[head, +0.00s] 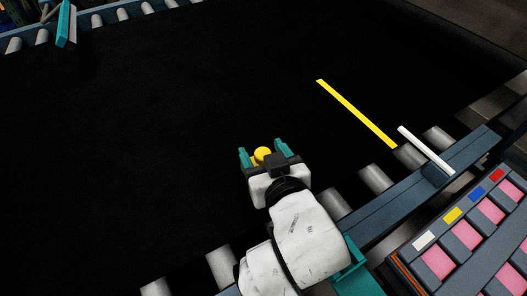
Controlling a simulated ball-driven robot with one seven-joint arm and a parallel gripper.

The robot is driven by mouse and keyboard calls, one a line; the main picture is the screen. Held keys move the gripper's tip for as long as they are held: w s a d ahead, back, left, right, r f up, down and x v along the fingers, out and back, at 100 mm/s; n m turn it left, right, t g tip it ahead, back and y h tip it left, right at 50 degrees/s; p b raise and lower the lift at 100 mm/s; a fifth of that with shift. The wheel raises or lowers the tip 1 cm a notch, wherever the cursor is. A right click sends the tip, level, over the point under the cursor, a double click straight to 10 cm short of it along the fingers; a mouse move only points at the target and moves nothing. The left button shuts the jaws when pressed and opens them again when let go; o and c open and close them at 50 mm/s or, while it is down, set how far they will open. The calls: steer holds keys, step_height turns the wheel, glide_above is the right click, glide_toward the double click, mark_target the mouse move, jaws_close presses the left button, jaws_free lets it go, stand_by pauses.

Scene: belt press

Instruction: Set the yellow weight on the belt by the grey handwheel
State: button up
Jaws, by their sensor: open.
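The yellow weight (262,155) shows as a small rounded yellow top on the black belt (180,120). My gripper (262,151) is open over the belt, with one teal finger to the left of the weight and one to the right. The weight's lower part is hidden by my gripper, so I cannot tell whether it rests on the belt. I cannot make out a grey handwheel in this view.
A yellow stripe (355,113) lies on the belt to the right. Rollers (375,179) and a blue-grey rail (400,203) run along the near side. A rack with pink blocks (438,262) stands at lower right. A teal piece (66,25) stands at upper left. The belt's middle is clear.

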steer(key=shift+r, duration=0.2)
steer(key=shift+s+d, duration=0.15)
steer(key=shift+s, duration=0.15)
steer(key=v, duration=1.1)
steer(key=shift+s, duration=0.15)
steer(key=shift+r, duration=0.1)
